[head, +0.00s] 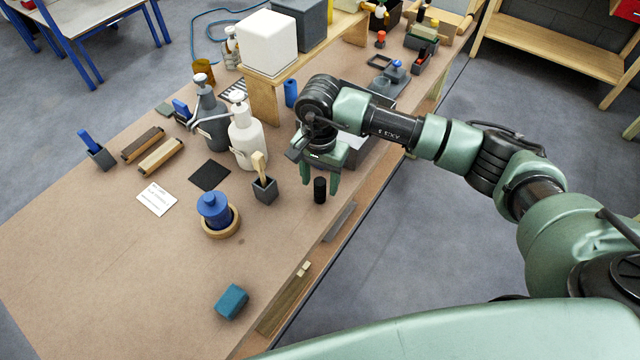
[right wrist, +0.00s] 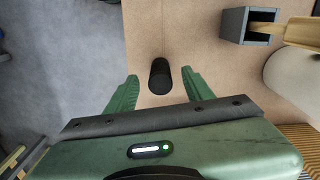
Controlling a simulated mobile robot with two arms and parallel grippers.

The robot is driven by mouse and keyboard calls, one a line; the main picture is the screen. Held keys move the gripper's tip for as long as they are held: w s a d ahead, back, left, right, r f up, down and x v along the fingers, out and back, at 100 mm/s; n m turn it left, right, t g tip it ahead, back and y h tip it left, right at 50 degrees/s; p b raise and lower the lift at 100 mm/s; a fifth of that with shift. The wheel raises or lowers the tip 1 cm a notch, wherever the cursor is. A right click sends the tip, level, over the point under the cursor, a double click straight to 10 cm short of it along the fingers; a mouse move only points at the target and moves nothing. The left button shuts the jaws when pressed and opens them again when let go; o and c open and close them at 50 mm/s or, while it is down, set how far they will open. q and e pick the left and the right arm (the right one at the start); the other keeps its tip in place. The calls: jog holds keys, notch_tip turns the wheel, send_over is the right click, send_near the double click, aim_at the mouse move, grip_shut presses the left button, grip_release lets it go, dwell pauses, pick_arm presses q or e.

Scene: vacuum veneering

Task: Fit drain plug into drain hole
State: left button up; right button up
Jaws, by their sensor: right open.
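A small black cylinder, which looks like the drain plug (head: 320,191), stands upright on the bench near its front edge. My right gripper (head: 321,182) is over it, pointing down, with its green fingers apart on either side. In the right wrist view the black cylinder (right wrist: 159,72) lies between the two open fingertips (right wrist: 160,80), with gaps visible on both sides. I cannot make out the drain hole; my arm and gripper hide part of the bench behind. My left gripper is not in view.
A grey holder with a wooden brush (head: 264,190) stands just left of the gripper. A white pump bottle (head: 246,138) and a grey bottle (head: 211,118) stand behind it. A blue pot (head: 214,211) and a teal block (head: 231,302) are nearer. The front-left bench is clear.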

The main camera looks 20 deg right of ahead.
jog(key=shift+f, duration=1.05)
grip_shut()
jog(key=shift+r, duration=0.1)
